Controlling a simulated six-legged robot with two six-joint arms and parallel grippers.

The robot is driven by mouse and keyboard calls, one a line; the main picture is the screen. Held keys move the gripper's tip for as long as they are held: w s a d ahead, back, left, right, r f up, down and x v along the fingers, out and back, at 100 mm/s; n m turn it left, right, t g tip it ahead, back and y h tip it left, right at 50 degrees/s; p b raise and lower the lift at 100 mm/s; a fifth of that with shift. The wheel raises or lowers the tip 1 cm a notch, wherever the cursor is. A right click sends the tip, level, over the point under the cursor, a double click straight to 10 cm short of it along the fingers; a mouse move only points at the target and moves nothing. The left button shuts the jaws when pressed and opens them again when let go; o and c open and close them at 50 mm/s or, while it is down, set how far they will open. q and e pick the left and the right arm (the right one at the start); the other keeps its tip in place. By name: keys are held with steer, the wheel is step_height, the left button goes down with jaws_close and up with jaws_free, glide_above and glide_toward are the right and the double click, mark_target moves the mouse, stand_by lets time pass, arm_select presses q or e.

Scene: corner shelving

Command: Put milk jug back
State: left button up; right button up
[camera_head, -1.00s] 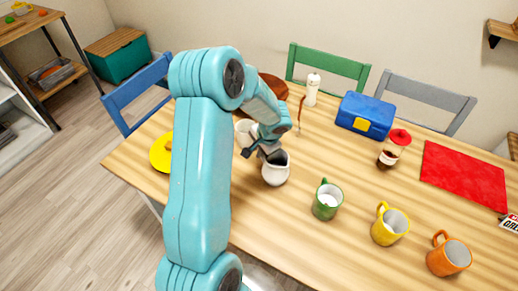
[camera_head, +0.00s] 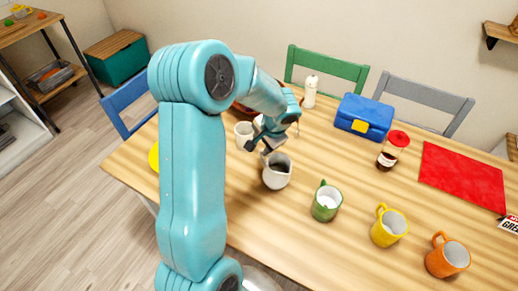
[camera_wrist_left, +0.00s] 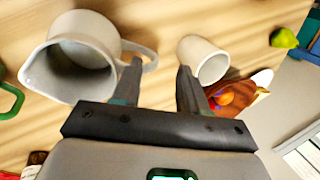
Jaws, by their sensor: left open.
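The milk jug (camera_head: 276,180) is a white pitcher with a spout, standing on the wooden table (camera_head: 300,235). In the left wrist view the jug (camera_wrist_left: 70,82) lies at upper left, its mouth toward me and its handle pointing right. My left gripper (camera_head: 257,141) is open just behind the jug on its handle side. In the wrist view the left gripper's fingers (camera_wrist_left: 160,70) are spread. One finger overlaps the handle's edge in the picture; I cannot tell whether it touches. Nothing is held. My right gripper is not in view.
A white cup (camera_head: 243,136) stands close to the left gripper. Green (camera_head: 326,205), yellow (camera_head: 388,230) and orange mugs (camera_head: 448,257) stand right of the jug. A blue box (camera_head: 363,117), red-lidded jar (camera_head: 391,153) and red mat (camera_head: 462,178) lie farther right. A brown bowl is partly hidden behind my arm.

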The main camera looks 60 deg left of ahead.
arm_select(q)
steer(key=v, duration=0.5)
steer(key=shift+r, duration=0.3)
